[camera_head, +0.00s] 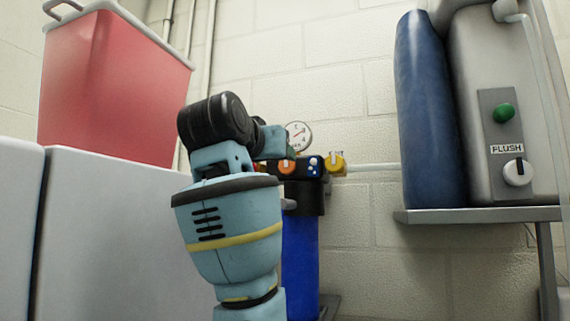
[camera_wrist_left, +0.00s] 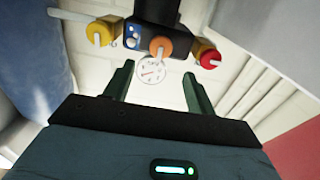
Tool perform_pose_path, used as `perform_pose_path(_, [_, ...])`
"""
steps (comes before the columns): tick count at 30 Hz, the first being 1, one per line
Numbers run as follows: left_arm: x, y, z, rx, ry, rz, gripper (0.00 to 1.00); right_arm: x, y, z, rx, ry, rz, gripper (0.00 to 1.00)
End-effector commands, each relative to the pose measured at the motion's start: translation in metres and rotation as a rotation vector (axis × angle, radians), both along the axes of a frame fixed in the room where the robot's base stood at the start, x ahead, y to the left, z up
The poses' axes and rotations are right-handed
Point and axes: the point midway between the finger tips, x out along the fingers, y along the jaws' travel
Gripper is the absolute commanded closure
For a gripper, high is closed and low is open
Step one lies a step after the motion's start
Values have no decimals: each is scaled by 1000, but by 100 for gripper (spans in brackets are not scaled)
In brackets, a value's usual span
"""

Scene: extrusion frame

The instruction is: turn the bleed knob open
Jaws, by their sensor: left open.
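The filter head (camera_head: 312,163) on the wall carries an orange knob (camera_head: 286,167) in its middle, a yellow knob (camera_head: 335,164) at the right and a red knob, mostly hidden by my left arm. No label reading "bleed" is legible; the orange knob may be the bleed knob. In the left wrist view, turned upside down, the orange knob (camera_wrist_left: 160,46) shows beyond my left gripper (camera_wrist_left: 157,72), between the yellow knob (camera_wrist_left: 100,33) and red knob (camera_wrist_left: 207,55). The gripper is open and empty, its fingers apart from the orange knob. My right gripper is not in view.
A round gauge (camera_head: 298,135) stands above the filter head, with a blue filter housing (camera_head: 300,250) below. A blue cylinder (camera_head: 430,110) and a machine with a FLUSH switch (camera_head: 517,172) sit on a shelf (camera_head: 480,215) at right. A red bin (camera_head: 112,85) stands at left.

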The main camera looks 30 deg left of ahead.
Motion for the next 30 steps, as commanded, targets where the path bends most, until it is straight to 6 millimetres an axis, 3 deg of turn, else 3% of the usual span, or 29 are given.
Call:
perform_pose_path(15, [64,16,0,0,2,1,44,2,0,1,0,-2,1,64])
perform_pose_path(28, [73,18,0,0,0,1,44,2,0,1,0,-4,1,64])
perform_pose_path(30, [73,18,0,0,0,1,52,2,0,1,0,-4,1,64])
